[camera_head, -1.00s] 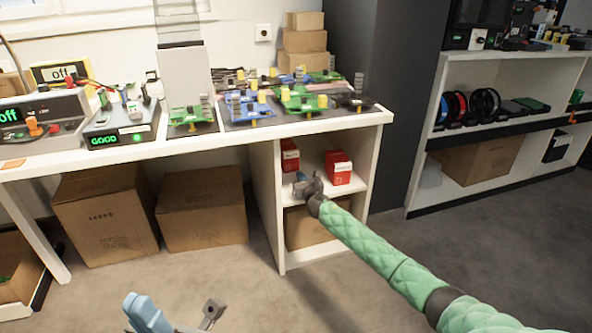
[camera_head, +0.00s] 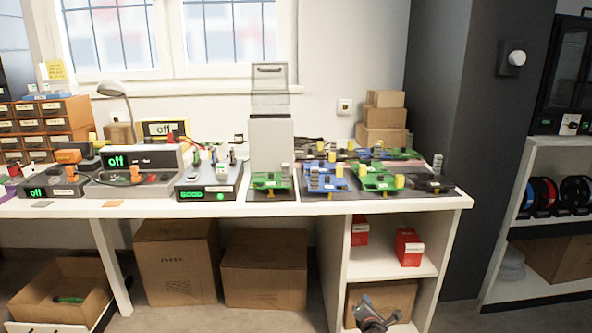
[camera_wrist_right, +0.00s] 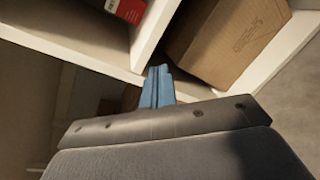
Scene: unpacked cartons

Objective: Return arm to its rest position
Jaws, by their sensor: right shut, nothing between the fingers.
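My right gripper (camera_head: 370,312) shows at the bottom of the head view, in front of the lower compartment of the shelf unit under the table's right end. Its fingers are shut with nothing between them. In the right wrist view the blue fingers (camera_wrist_right: 158,86) lie together, near the shelf edge and a carton. The rest of the right arm is below the head view. My left gripper is out of view.
The white table (camera_head: 300,207) carries circuit boards and instruments. Its shelf unit (camera_head: 385,262) holds two red boxes (camera_head: 409,248) above and a carton (camera_head: 392,296) below. Cartons (camera_head: 176,262) stand under the table. A dark pillar (camera_head: 460,150) rises at right.

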